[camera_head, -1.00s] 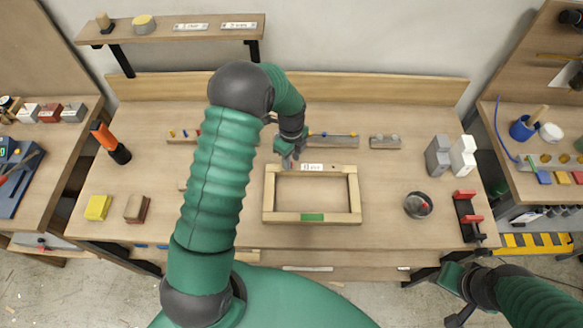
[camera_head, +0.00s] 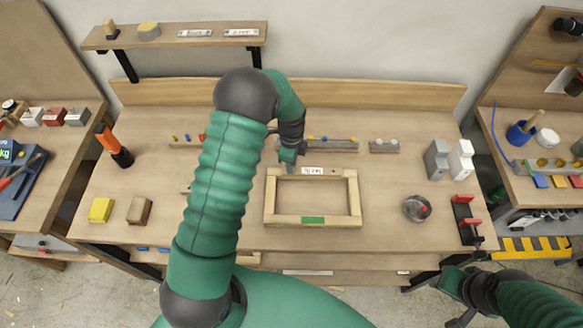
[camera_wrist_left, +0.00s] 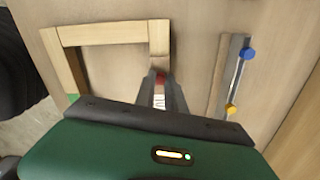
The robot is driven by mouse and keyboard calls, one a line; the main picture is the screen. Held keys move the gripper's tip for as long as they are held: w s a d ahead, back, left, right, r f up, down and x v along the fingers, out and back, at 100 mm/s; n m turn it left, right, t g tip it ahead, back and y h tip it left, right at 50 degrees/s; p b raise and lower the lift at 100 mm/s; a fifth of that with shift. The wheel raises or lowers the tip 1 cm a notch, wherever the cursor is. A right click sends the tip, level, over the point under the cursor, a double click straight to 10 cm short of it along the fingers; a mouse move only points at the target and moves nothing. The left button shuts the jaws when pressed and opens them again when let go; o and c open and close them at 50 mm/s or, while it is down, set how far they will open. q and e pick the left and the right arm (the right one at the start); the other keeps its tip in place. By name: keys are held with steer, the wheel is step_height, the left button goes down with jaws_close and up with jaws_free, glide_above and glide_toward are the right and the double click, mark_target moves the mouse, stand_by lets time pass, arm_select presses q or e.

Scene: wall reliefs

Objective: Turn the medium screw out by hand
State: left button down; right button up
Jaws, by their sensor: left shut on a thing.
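A wooden frame (camera_head: 312,219) lies flat on the bench, with a white label (camera_head: 313,171) on its far bar. My left gripper (camera_head: 290,166) is over the frame's far-left part, pointing down. In the left wrist view its fingers (camera_wrist_left: 160,92) are closed around a small red piece (camera_wrist_left: 160,78) at the frame bar (camera_wrist_left: 159,45). The red piece looks like the screw's head. Its shank is hidden, so I cannot tell how far it stands out. My right gripper (camera_head: 456,291) is low at the right, off the bench; its fingers are unclear.
A rack (camera_head: 330,144) with blue and yellow heads stands behind the frame. A grey block (camera_head: 384,146) is to its right. A round metal bowl (camera_head: 417,208) and a red-and-black holder (camera_head: 466,219) are at right. The frame's inside is clear.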

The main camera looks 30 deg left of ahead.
arm_select(q)
steer(key=shift+n, duration=0.4)
steer(key=n, duration=0.3)
steer(key=shift+r+n+p, duration=0.1)
steer(key=shift+n+p, duration=0.3)
steer(key=shift+n, duration=0.6)
steer(key=n, duration=0.3)
steer(key=shift+p, duration=0.35)
steer(key=shift+n, duration=1.1)
